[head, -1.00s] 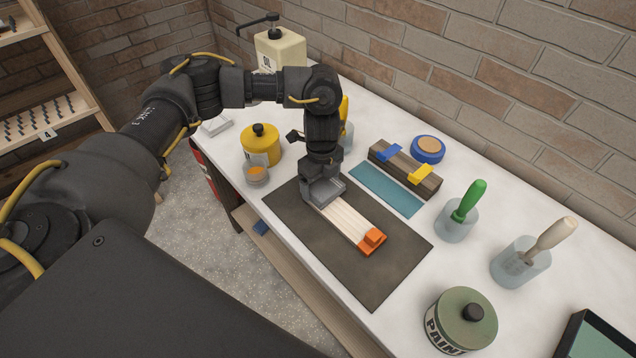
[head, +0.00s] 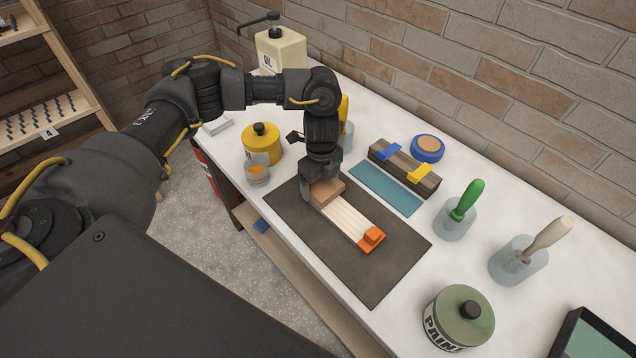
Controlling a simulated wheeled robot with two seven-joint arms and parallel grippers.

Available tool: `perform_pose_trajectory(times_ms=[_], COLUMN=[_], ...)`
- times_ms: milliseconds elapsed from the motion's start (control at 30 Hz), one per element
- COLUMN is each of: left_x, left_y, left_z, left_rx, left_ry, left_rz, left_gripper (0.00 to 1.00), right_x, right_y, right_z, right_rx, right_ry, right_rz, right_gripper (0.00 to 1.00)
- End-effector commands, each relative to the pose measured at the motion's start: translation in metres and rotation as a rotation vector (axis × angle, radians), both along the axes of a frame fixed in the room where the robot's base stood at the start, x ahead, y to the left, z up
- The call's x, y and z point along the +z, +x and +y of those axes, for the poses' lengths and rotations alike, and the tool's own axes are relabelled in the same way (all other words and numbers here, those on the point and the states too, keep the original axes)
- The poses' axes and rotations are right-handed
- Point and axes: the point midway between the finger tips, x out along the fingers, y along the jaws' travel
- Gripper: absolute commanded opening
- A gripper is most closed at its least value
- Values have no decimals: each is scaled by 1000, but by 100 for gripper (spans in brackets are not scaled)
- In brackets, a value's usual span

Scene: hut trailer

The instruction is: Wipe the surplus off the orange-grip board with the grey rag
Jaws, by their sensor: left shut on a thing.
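The orange-grip board (head: 346,219) lies on the dark mat (head: 377,275). It is pale with lengthwise stripes, and its orange grip (head: 371,240) is at the near right end. My left gripper (head: 318,187) is over the far left end of the board, pointing down. It is shut on the rag (head: 329,191), a flat pad that now looks tan-brown and rests on or just above that end of the board. The part of the board under the pad is hidden. My right gripper is not in view.
Behind the mat are a teal strip (head: 385,188) and a dark wooden block (head: 405,168) with blue and yellow clips. A yellow tin (head: 261,148) and small jar (head: 257,172) stand left. A green paint tin (head: 457,320) and brush jars (head: 455,219) stand right.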

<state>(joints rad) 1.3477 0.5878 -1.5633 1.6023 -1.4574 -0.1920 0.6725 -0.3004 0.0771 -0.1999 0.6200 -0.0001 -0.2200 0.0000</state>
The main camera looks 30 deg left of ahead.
Motion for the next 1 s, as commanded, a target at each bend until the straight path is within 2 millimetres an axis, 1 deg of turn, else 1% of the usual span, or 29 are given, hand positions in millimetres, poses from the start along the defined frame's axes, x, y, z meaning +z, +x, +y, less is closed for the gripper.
perform_pose_trajectory(times_ms=[33, 100, 333, 633, 833, 1000], left_x=[2, 4, 1, -1, -3, -1], left_y=[-5, -9, -12, -21, -22, -27], left_z=[2, 4, 1, -25, -28, -40], left_rx=[0, 0, -1, -3, -2, -6], left_ry=[1, 1, 2, -1, 0, -1], left_rz=[6, 7, 5, 7, 6, 10], left_gripper=[66, 66, 66, 66, 66, 66], right_x=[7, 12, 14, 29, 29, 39], right_y=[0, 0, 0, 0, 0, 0], right_z=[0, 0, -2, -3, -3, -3], right_rx=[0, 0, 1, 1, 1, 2], right_ry=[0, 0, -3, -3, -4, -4], right_rz=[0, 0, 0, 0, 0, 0], right_gripper=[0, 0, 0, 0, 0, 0])
